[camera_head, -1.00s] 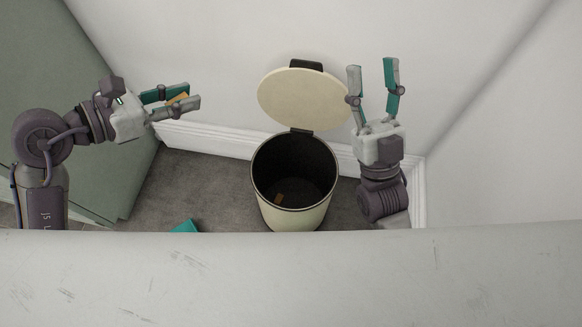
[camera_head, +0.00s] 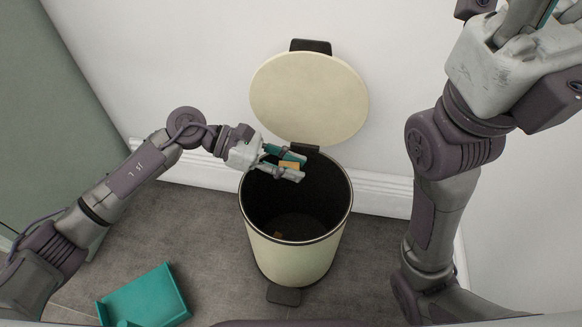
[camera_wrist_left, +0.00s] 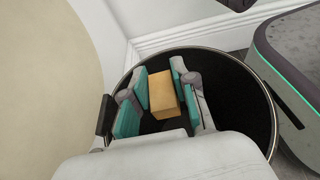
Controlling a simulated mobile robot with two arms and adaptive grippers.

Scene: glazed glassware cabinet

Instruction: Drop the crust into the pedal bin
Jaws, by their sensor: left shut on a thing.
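The crust (camera_head: 290,165) is a small tan-orange block. My left gripper (camera_head: 292,168) is shut on it and holds it over the mouth of the pedal bin, near the hinge side. In the left wrist view the crust (camera_wrist_left: 164,95) sits between the teal finger pads, with the dark bin interior behind it. The cream pedal bin (camera_head: 292,256) stands upright with its round lid (camera_head: 309,98) raised against the wall. A small brown piece (camera_head: 278,236) lies inside on the bin floor. My right gripper (camera_head: 530,25) is raised at the top right, its fingertips cut off by the frame edge.
A teal dustpan-like tray (camera_head: 150,298) lies on the grey floor left of the bin. A green cabinet side (camera_head: 50,120) stands at the left. The white wall and skirting (camera_head: 385,190) are close behind the bin.

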